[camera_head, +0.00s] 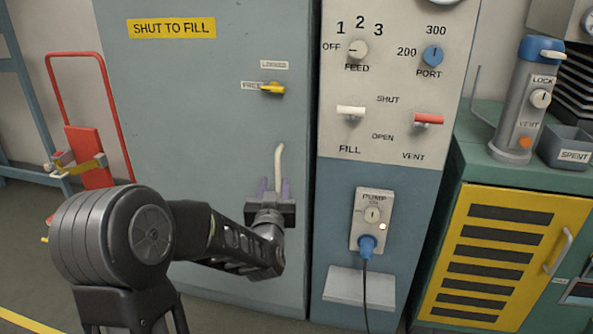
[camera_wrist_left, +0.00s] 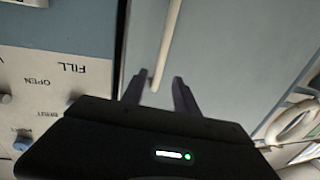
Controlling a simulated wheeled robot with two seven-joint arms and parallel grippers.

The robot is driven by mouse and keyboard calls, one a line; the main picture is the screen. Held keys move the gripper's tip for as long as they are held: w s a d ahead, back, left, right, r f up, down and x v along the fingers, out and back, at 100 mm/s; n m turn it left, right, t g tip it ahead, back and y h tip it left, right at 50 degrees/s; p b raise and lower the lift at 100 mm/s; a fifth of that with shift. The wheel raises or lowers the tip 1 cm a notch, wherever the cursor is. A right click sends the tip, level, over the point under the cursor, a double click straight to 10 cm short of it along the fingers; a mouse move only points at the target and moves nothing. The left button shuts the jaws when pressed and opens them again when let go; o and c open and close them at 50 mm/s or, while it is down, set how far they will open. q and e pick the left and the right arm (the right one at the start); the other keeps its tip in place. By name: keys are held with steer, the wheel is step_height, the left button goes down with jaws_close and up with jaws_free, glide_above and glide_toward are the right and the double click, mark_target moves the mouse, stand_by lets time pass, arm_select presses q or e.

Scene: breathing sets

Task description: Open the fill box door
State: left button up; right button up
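The fill box door (camera_head: 190,120) is a large grey-blue panel marked SHUT TO FILL, and it looks shut. A cream bar handle (camera_head: 279,158) stands upright on its lower right part. A yellow latch (camera_head: 271,88) above it lies level, beside the FREE label. My left gripper (camera_head: 274,187) is at the lower end of the handle, its fingers apart. In the left wrist view the handle (camera_wrist_left: 168,45) ends between or just beyond the open fingertips (camera_wrist_left: 157,88), with a gap on both sides. My right gripper is in no view.
Right of the door stands a panel (camera_head: 390,90) with FEED and PORT knobs and FILL and VENT levers. A pump socket (camera_head: 371,215) with a blue plug and a small shelf (camera_head: 358,286) sit below. A red frame (camera_head: 85,120) stands left of the door.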

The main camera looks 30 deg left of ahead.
mark_target(278, 172)
arm_select(q)
steer(key=shift+w+f, duration=0.1)
steer(key=shift+w, duration=0.05)
steer(key=b+x, duration=0.1)
steer(key=x, duration=0.6)
steer(key=shift+w+a, duration=0.15)
steer(key=shift+w, duration=0.1)
steer(key=shift+c, duration=0.2)
jaws_close()
stand_by(1.2)
